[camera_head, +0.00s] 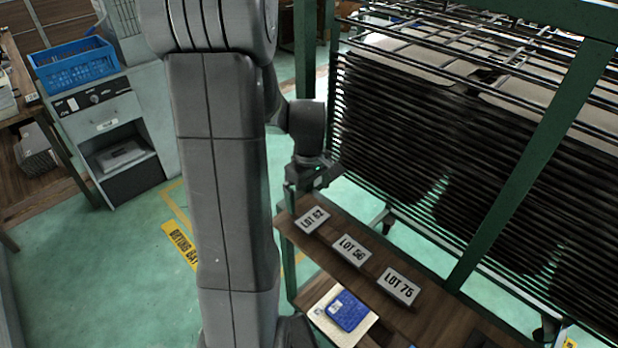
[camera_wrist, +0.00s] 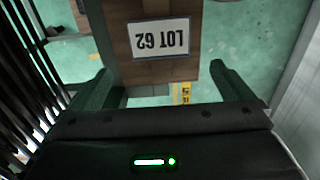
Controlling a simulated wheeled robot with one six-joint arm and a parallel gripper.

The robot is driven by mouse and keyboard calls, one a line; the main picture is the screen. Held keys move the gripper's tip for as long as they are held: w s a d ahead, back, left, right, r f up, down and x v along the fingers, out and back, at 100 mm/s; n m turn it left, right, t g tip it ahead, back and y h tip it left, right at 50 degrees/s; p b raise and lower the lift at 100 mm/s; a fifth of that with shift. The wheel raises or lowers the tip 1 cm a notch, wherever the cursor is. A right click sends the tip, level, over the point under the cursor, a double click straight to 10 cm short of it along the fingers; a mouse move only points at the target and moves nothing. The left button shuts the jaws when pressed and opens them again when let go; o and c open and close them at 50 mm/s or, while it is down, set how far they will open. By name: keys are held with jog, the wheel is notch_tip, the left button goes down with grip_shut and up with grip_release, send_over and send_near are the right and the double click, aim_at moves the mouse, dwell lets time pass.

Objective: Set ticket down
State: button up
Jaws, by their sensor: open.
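Three white lot tickets in dark frames lie in a row on a brown wooden shelf (camera_head: 300,245). They read LOT 62 (camera_head: 312,220), LOT 56 (camera_head: 351,250) and LOT 76 (camera_head: 398,286). The pictures do not tell which one the task means. My gripper (camera_head: 312,180) is above the shelf's far end, near LOT 62. In the wrist view, my gripper (camera_wrist: 163,86) has its fingers spread with nothing between them. The LOT 62 ticket (camera_wrist: 158,38) appears upside down there, lying on the wood beyond the fingertips.
A green-framed rack (camera_head: 540,150) with dense dark trays stands close right of the shelf. A blue crate (camera_head: 75,66) sits on a grey cabinet. Green floor (camera_head: 90,260) lies open at left.

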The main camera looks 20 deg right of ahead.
notch_tip(320, 180, up, 5)
